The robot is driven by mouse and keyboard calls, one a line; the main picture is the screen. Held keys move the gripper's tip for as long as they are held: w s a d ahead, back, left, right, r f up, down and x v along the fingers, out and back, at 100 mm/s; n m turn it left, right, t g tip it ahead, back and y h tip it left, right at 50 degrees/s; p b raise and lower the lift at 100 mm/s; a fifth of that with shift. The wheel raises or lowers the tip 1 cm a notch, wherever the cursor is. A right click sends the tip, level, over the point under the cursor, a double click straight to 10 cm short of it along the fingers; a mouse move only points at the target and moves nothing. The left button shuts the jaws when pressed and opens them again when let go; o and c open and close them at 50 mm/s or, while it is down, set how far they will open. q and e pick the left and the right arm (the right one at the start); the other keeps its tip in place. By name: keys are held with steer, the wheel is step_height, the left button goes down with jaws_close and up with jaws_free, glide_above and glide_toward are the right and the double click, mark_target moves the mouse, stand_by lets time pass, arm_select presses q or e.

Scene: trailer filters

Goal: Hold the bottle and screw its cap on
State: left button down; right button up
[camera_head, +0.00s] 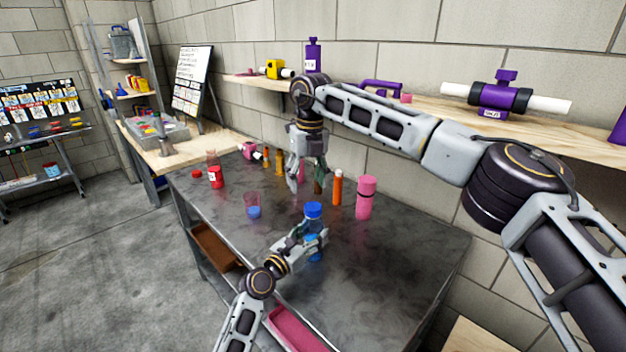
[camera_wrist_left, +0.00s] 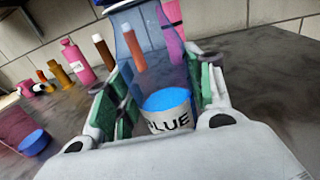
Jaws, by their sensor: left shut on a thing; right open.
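The bottle (camera_head: 315,251) stands on the dark table, see-through blue, with a white label reading BLUE and bright blue at the bottom in the left wrist view (camera_wrist_left: 168,108). A blue cap (camera_head: 313,210) sits at its top; I cannot tell how tight it is. My left gripper (camera_head: 318,240) is shut around the bottle's body, with a finger on each side in the left wrist view (camera_wrist_left: 160,95). My right gripper (camera_head: 306,184) points down, open and empty, behind and above the cap, apart from it in the picture.
A clear reddish cup with a blue base (camera_head: 253,208) stands left of the bottle. An orange tube (camera_head: 337,188) and a pink bottle (camera_head: 366,198) stand behind it. Red containers (camera_head: 215,177) are farther left. A wooden shelf (camera_head: 425,104) runs along the wall. The table's right front is clear.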

mark_target(313, 206)
steer(key=n, duration=0.6)
steer(key=shift+d+n, duration=0.4)
steer(key=n, duration=0.6)
steer(key=shift+s+d+n+h, duration=0.1)
steer(key=shift+d+n+h, duration=0.2)
steer(key=shift+n, duration=0.1)
steer(key=n, duration=0.6)
steer(key=shift+s+d+n, duration=0.1)
steer(key=shift+n, duration=0.3)
steer(key=n, duration=0.6)
steer(key=shift+f, duration=0.1)
steer(key=shift+f, duration=3.95)
